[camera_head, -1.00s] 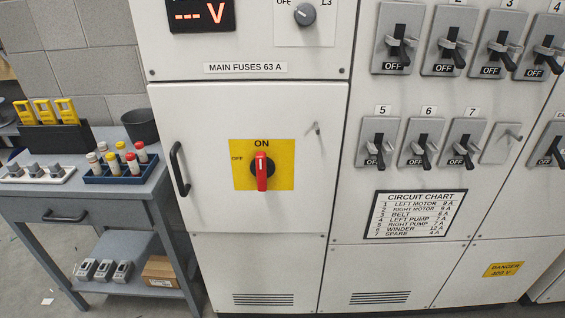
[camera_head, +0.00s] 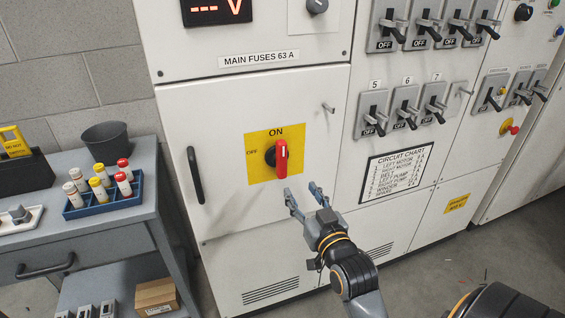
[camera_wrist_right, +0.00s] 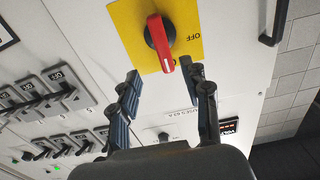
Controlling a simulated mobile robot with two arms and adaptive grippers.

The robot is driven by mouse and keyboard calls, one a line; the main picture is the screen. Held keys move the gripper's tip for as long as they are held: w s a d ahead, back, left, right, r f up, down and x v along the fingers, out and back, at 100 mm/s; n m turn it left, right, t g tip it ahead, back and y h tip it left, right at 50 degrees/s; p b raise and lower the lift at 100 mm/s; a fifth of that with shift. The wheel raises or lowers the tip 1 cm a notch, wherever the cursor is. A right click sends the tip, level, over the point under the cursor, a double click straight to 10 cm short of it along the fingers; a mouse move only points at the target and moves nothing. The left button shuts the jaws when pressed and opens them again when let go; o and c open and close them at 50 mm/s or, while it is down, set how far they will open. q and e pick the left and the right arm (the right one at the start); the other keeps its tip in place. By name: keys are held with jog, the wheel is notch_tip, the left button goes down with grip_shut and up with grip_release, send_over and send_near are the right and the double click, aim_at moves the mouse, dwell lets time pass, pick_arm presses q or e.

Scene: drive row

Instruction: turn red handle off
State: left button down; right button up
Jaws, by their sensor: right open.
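The red handle (camera_head: 281,159) sits on a black round base on a yellow plate (camera_head: 261,172) marked ON at the top and OFF at the left. The handle stands upright, in line with ON. My right gripper (camera_head: 304,192) is open and empty, just below and to the right of the handle. In the right wrist view the red handle (camera_wrist_right: 160,42) shows beyond the two open fingers (camera_wrist_right: 163,75), with a gap between the fingertips and the handle's end. I see no contact. My left gripper is not in view.
A black door handle (camera_head: 195,174) stands out left of the plate, and a small latch (camera_head: 328,107) to its upper right. A grey cart (camera_head: 120,225) with fuses in a blue tray (camera_head: 106,201) is at the left. Breaker switches (camera_head: 405,108) fill the right panel.

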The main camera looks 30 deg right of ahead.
aim_at(283, 165)
jog(key=p+x, duration=0.1)
jog(key=x, duration=1.2)
jog(key=shift+w+a+r, duration=0.1)
jog(key=shift+w, duration=0.25)
jog(key=shift+c, duration=0.2)
grip_shut()
